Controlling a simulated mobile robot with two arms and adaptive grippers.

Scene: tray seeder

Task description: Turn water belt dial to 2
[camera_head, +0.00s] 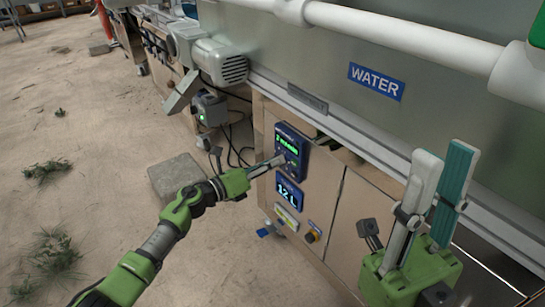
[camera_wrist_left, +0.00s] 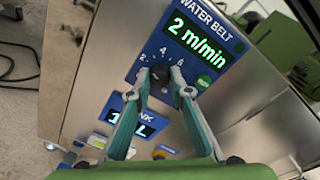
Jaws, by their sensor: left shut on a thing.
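The water belt dial is a dark round knob (camera_wrist_left: 160,76) on a blue panel (camera_wrist_left: 190,45) labelled WATER BELT, in the left wrist view. Numbers 2, 4 and 6 show around it. The green display (camera_wrist_left: 198,40) above it reads 2 m/min. My left gripper (camera_wrist_left: 160,80) is shut on the knob, one finger on each side. In the head view the left gripper (camera_head: 277,161) reaches the panel (camera_head: 291,142) from the left and covers the knob. My right gripper (camera_head: 446,153) is at the lower right with its fingers apart and empty.
A blue tank display (camera_head: 289,192) reading 12 L sits below the panel, with a yellow label (camera_head: 287,217) and a small rotary switch (camera_head: 312,234) under it. A WATER sign (camera_head: 376,82) is on the machine above. A grey block (camera_head: 175,176) lies on the floor.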

